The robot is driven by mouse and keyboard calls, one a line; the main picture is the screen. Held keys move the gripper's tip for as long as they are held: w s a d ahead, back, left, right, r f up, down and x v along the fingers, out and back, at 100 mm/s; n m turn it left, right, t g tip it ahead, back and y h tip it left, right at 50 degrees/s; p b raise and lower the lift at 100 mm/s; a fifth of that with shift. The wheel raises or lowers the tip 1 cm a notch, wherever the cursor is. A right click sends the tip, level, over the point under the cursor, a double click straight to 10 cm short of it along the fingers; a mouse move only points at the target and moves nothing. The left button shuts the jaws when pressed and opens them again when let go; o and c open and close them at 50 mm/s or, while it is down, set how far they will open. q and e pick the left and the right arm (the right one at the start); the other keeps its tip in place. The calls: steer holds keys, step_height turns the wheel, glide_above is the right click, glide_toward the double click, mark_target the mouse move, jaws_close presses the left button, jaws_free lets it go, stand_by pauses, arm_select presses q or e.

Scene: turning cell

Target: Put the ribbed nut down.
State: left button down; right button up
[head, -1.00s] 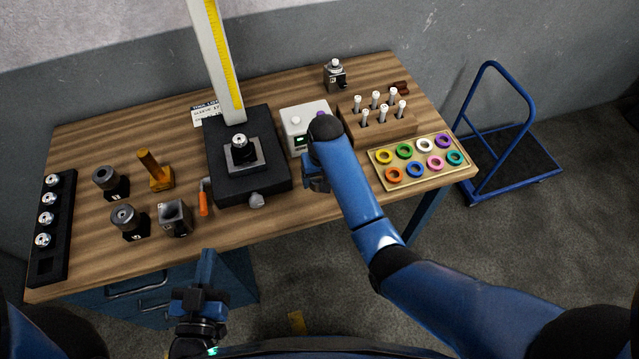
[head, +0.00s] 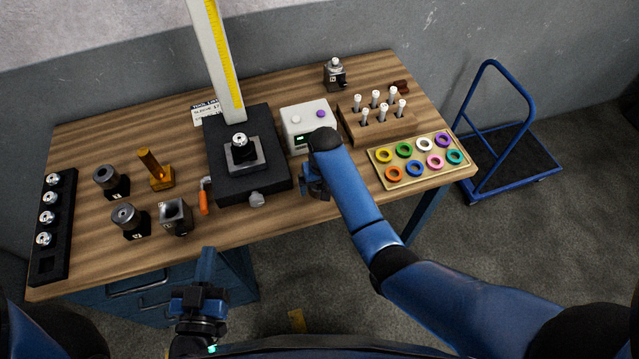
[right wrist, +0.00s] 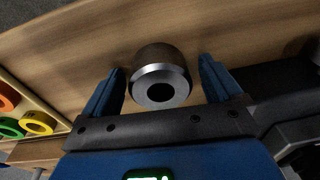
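The ribbed nut (right wrist: 160,80) is a short dark metal cylinder with a bright bevelled rim and a round hole. In the right wrist view it sits between the fingers of my right gripper (right wrist: 162,82), with a gap on each side. That gripper is open, and the nut appears to stand on the wooden bench (right wrist: 70,48). In the head view my right gripper (head: 315,187) is low at the bench's front, right of the black gauge base, and the nut is hidden by my arm. My left gripper (head: 206,262) is in front of the bench, apart from everything; its finger opening is unclear.
The black gauge base (head: 225,185) with its tall scale column (head: 216,60) stands left of my right gripper. A white button box (head: 305,122) is behind it. The tray of coloured rings (head: 408,183) and a wooden peg block (head: 375,125) are to the right.

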steer(key=shift+r, duration=0.15)
step_height(320, 180, up, 12)
steer(key=b, duration=0.1)
steer(key=shift+s+d, duration=0.35)
steer(key=shift+s, duration=0.1)
stand_by(0.7)
